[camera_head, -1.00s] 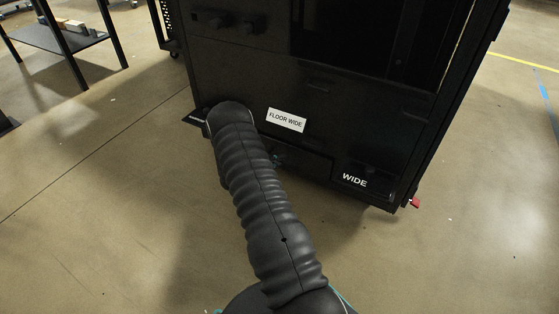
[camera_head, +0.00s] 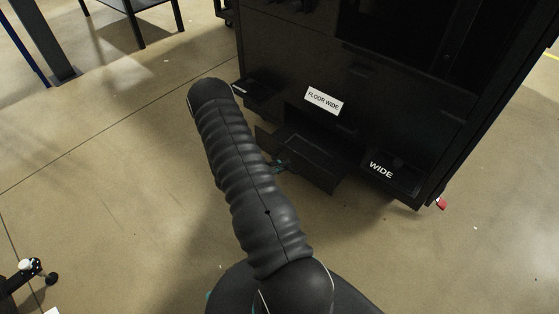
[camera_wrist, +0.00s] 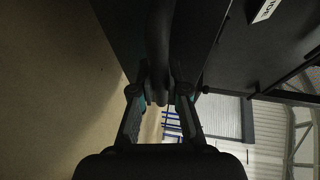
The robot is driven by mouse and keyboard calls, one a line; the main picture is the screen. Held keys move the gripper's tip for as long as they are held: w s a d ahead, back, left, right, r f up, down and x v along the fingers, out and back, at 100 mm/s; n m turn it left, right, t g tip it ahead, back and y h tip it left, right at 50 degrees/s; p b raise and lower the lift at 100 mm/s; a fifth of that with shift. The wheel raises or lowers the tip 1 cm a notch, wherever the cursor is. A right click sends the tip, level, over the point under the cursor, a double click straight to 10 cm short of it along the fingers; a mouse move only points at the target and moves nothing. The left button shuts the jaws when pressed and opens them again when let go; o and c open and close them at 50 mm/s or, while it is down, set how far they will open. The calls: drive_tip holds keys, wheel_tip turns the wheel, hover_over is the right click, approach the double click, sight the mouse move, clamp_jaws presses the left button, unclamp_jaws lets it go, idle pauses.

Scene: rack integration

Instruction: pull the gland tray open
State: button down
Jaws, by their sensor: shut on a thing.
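The gland tray (camera_head: 312,168) is a black drawer low in the rack front, below the label "FLOOR WIDE" (camera_head: 324,101). It stands out from the rack face, and its open top shows. My gripper (camera_head: 279,165) is mostly hidden behind my arm at the tray's front left. In the wrist view, my gripper (camera_wrist: 159,94) has its two fingers on either side of a dark curved handle (camera_wrist: 159,45) and is shut on it. The tray's dark front panel (camera_wrist: 122,30) fills the top of that view.
The black rack (camera_head: 290,60) rises behind the tray. A part marked "WIDE" (camera_head: 381,170) sits to the right of the tray, and a small red piece (camera_head: 441,203) is at the rack's lower right corner.

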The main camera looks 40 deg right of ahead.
drive_tip(key=shift+s+a, duration=0.1)
drive_tip(key=c, duration=1.2)
unclamp_jaws()
drive_tip(key=shift+o, duration=0.2)
drive_tip(key=v, duration=1.2)
